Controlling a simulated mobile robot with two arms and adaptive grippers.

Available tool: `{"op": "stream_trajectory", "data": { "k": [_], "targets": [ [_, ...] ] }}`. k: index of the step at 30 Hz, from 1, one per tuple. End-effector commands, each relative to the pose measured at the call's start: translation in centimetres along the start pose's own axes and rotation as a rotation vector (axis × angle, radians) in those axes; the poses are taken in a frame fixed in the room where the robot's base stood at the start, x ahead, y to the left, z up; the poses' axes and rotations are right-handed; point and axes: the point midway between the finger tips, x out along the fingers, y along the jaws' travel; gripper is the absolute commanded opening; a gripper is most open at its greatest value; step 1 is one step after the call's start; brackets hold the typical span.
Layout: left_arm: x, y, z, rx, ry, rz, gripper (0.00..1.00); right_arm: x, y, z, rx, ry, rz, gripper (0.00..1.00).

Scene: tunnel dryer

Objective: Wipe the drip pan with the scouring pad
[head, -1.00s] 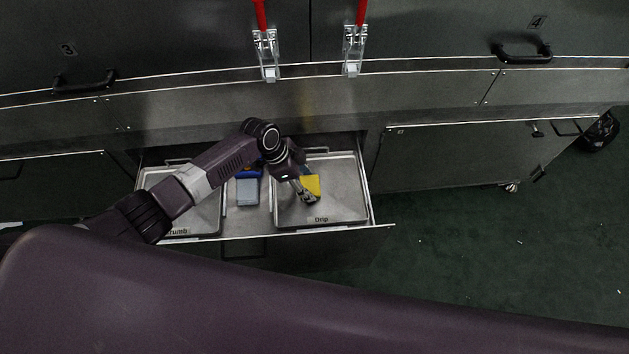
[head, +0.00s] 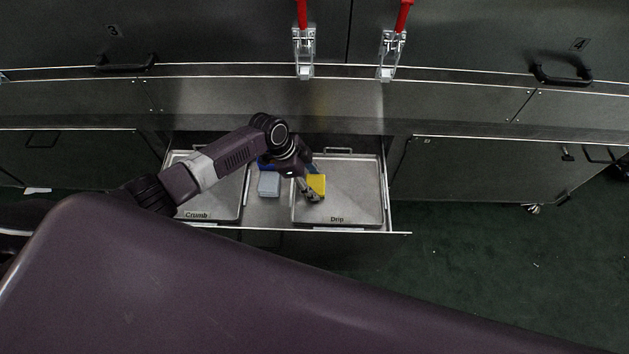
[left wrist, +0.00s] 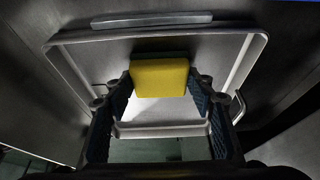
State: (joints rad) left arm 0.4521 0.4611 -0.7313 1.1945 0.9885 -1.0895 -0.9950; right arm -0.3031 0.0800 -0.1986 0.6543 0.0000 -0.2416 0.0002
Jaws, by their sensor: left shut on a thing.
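The drip pan (head: 358,190) is a shallow grey metal tray labelled "Drip", lying in the right part of an open drawer. It also shows in the left wrist view (left wrist: 222,60), with its rim around the pad. The scouring pad (head: 317,184) is a yellow block at the pan's left side. My left gripper (head: 312,196) is shut on the pad; in the left wrist view the yellow pad (left wrist: 159,78) sits between its two fingers. I cannot tell whether the pad touches the pan floor. My right gripper is not in view.
The crumb pan (head: 227,205) lies at the drawer's left, partly under my arm. A light grey-blue block (head: 268,184) lies between the pans, with a blue thing (head: 266,163) behind it. Red-handled latches (head: 303,52) are on the cabinet above. Green floor is clear at right.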

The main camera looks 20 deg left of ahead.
Motion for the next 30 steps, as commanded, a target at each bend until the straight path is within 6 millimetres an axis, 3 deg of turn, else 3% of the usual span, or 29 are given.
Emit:
{"op": "stream_trajectory", "data": {
  "k": [5,21,30],
  "targets": [
    [-0.6,0.1,0.1,-0.002,-0.008,0.002,0.31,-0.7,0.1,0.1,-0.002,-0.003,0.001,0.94],
    [-5.6,0.0,-2.3,0.001,-0.001,0.0,0.31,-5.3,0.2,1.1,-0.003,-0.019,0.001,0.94],
    [-5.5,0.0,-2.3,0.0,0.0,0.0,0.31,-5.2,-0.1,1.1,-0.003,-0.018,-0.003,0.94]
  ]
}}
